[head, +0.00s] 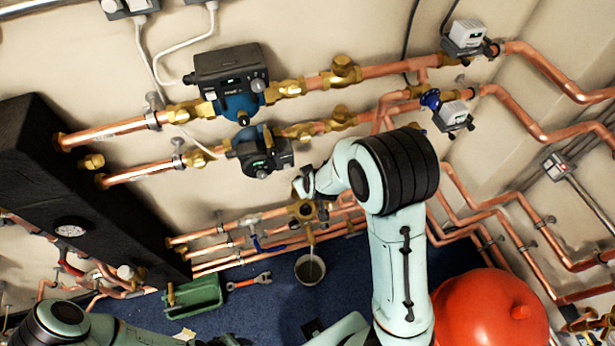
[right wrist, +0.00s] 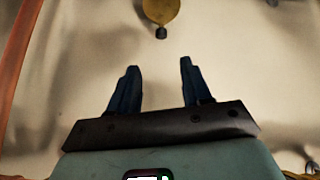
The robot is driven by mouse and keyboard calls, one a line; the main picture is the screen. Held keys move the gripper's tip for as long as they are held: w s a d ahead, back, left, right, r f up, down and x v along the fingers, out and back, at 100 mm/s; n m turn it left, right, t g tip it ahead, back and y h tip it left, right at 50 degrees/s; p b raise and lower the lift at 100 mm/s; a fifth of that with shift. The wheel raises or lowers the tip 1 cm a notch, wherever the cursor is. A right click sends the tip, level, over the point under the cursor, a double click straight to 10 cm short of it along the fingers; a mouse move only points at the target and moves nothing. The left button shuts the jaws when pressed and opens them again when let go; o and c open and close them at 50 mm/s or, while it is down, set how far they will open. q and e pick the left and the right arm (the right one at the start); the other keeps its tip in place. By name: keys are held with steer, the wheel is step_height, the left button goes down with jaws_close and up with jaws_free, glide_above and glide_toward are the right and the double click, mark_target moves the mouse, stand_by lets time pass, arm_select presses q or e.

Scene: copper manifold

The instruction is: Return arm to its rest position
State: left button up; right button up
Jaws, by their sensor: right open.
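My right arm (head: 400,260) rises from the bottom of the head view and bends at a black-banded joint, its hand end pointing left toward the lower copper pipes. In the right wrist view my right gripper (right wrist: 157,75) is open, with two dark fingers apart and nothing between them. A round brass part (right wrist: 161,14) shows beyond the fingertips, apart from them. In the head view the right fingers are too small to make out clearly. Part of my left arm (head: 62,318) shows at the bottom left; its gripper cannot be made out.
Copper pipes with two pumps (head: 232,85) (head: 262,153) run along the wall. A black column (head: 70,180) with a gauge stands left. A bucket (head: 310,269), wrench (head: 249,281) and green tray (head: 196,296) are on the blue floor. A red tank (head: 490,310) stands close right of my arm.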

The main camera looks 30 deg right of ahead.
steer(key=shift+s+r, duration=0.1)
steer(key=shift+s, duration=0.05)
stand_by(0.4)
steer(key=s+a+f+m+g+y, duration=0.1)
steer(key=s+a+f+g, duration=0.1)
steer(key=s+f, duration=0.55)
steer(key=s+a+f+g+y, duration=0.1)
steer(key=s+a+f+g, duration=0.2)
steer(key=s+f, duration=0.45)
steer(key=s+a+f+m+g+y, duration=0.2)
steer(key=s+a+f+y, duration=0.1)
steer(key=s+a+f, duration=0.4)
steer(key=s+a, duration=0.2)
steer(key=s, duration=0.2)
steer(key=shift+s+f+m+g+y, duration=0.15)
steer(key=shift+s+m+g+y, duration=0.15)
steer(key=shift+s+g, duration=0.1)
